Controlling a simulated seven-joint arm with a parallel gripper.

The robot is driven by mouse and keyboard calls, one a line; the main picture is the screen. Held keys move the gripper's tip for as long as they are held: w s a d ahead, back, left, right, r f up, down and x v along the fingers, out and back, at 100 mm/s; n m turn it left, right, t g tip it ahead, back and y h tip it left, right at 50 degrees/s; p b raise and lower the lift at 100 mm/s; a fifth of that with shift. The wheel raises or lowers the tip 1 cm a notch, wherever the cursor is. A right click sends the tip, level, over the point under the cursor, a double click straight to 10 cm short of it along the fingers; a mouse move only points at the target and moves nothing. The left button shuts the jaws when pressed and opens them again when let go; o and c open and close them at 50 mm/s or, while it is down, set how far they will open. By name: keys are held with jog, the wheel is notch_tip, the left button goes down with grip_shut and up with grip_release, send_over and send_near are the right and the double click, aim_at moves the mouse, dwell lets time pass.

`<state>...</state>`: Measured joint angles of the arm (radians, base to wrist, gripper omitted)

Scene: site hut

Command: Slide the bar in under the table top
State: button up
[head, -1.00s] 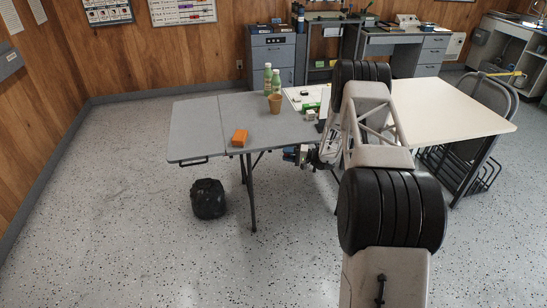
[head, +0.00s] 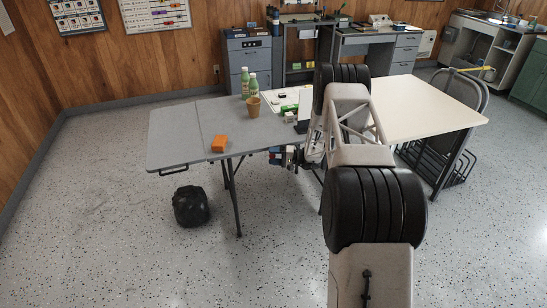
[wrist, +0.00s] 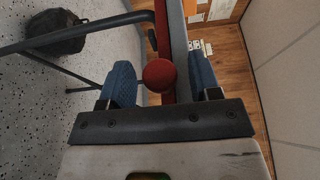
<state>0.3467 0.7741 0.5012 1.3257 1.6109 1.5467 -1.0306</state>
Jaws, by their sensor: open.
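In the wrist view, a round red knob (wrist: 158,75) sits between the two blue finger pads of my gripper (wrist: 161,78). A red strip (wrist: 162,28), which looks like the bar, runs behind the knob along the grey edge of the table top (wrist: 178,40). How far the bar reaches under the top is hidden. My gripper is open, its fingers on either side of the knob; I cannot tell whether either touches it. In the head view, my gripper (head: 283,156) is at the near edge of the grey folding table (head: 175,135), partly hidden by my arm.
An orange block (head: 219,144), a tan cup (head: 252,107) and green bottles (head: 245,83) stand on the table. A black bag (head: 191,206) lies on the floor at its left. A cream table (head: 430,105) stands to the right. The floor in front is clear.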

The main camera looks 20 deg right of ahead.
jog(key=v, duration=0.7)
jog(key=shift+s+d, duration=0.15)
jog(key=shift+d, duration=0.2)
dwell(0.4)
